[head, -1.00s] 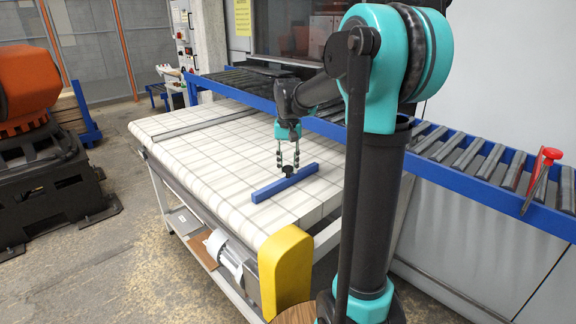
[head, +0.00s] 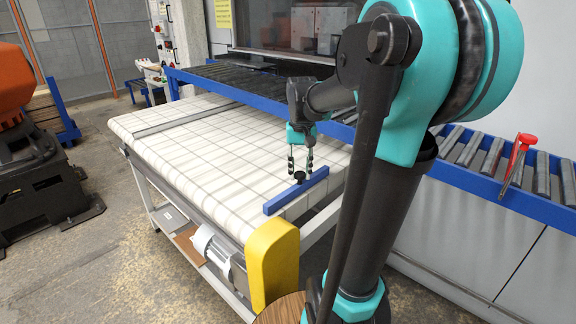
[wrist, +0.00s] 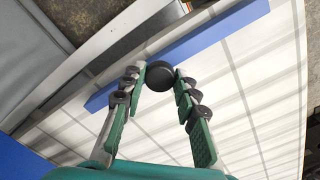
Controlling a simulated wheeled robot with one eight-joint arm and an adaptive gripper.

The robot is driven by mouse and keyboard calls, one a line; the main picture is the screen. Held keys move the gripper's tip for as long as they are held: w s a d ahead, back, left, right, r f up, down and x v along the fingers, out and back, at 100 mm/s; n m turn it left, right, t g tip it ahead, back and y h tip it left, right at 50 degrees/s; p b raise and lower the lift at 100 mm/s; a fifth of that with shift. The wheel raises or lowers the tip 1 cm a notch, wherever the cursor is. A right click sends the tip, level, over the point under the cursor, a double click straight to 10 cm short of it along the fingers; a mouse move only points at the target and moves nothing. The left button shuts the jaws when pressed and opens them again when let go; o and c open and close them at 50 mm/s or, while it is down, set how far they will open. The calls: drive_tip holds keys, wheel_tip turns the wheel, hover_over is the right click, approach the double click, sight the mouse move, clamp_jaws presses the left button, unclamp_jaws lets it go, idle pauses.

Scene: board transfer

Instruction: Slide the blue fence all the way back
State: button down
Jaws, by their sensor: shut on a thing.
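The blue fence (head: 282,200) is a straight bar lying across the near end of the white slatted table (head: 205,155), close to its edge. A round black knob (wrist: 160,75) stands on the fence. My gripper (head: 300,172) reaches down from above and is shut on the knob, one finger on each side. In the wrist view the fence (wrist: 212,38) runs diagonally behind the knob, and the fingertips flank the knob. The fingers hide a little of the fence.
A grey bar (head: 187,120) crosses the table's far end. A yellow guard (head: 273,262) stands at the near corner. A blue-framed roller conveyor (head: 480,182) runs along the right, with a red-handled tool (head: 517,160) on its rail. The table between fence and grey bar is clear.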

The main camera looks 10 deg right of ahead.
sight(302, 174)
drive_tip(key=shift+s+d, duration=0.2)
drive_tip(key=shift+s, duration=0.05)
drive_tip(key=c, duration=1.2)
unclamp_jaws()
drive_tip(key=shift+o, duration=0.2)
wheel_tip(302, 174, up, 12)
